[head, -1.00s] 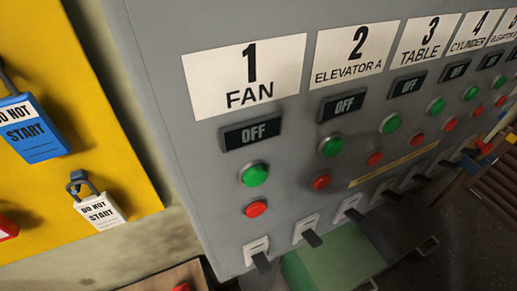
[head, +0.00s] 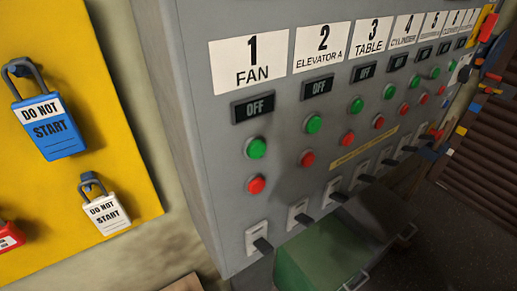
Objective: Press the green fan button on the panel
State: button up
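The grey control panel (head: 205,145) fills the middle of the head view. The green fan button (head: 256,148) is in its leftmost column, under the label "1 FAN" (head: 248,62) and a small display (head: 252,108) that reads OFF. A red button (head: 257,185) is just below the green one, and a switch with a dark lever (head: 258,240) is lower down. Nothing covers the fan button. My gripper is not in view.
To the right are similar columns, starting with "2 ELEVATOR A" (head: 322,46) and its green button (head: 314,124). A yellow board (head: 95,130) with blue (head: 55,138) and white (head: 105,214) padlocks is at left. A green box (head: 318,262) stands below the panel.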

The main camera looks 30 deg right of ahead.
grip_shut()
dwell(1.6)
